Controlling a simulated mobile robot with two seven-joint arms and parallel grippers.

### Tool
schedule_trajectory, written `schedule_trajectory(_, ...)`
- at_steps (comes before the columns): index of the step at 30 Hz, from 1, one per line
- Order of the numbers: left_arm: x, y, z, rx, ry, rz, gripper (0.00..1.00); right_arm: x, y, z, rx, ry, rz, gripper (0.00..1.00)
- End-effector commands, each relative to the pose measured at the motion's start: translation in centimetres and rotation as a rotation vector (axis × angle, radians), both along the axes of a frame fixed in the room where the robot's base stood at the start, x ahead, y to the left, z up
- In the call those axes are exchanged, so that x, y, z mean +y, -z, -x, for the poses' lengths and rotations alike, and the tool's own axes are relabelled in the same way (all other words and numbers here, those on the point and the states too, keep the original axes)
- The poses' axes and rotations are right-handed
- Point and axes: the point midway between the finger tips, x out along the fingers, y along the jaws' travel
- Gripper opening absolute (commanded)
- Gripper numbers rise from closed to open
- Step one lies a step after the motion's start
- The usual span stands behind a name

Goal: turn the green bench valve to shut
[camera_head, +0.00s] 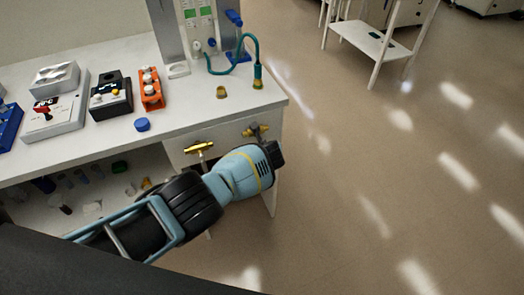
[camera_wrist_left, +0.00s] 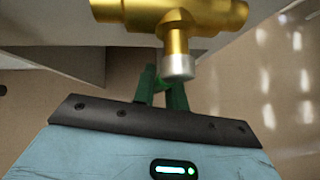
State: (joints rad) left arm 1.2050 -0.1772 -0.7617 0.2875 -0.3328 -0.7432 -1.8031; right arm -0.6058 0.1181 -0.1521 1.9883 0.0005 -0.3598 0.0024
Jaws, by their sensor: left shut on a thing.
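The brass bench valve (camera_head: 257,130) sits on the front of the bench near its right corner. In the left wrist view its brass body (camera_wrist_left: 170,14) fills the top, with a silver-tipped stem pointing down. Green parts of its handle (camera_wrist_left: 177,97) show just below the stem, at the gripper. My left gripper (camera_head: 276,153) reaches in from the left, just below this valve, and is shut on the green handle. My gripper body hides most of the handle in the head view. My right gripper is not in view.
Open floor (camera_head: 350,180) lies to the right.

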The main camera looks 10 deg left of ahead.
Motion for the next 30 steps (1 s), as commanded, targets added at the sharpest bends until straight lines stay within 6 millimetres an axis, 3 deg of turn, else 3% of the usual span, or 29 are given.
schedule_trajectory(14, 0.21, -0.05, 0.0, 0.007, -0.001, -0.013, 0.0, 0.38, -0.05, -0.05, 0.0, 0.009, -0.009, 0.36)
schedule_trajectory(15, 0.21, -0.04, 0.0, 0.007, -0.001, -0.013, 0.17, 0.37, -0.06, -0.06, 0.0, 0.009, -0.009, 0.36)
schedule_trajectory(19, 0.18, -0.03, 0.01, 0.006, -0.001, -0.013, 0.34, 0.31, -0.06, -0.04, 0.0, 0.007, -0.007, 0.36)
schedule_trajectory(30, 0.01, -0.39, 0.18, 0.005, 0.0, -0.01, 0.35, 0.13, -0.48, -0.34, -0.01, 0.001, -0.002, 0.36)
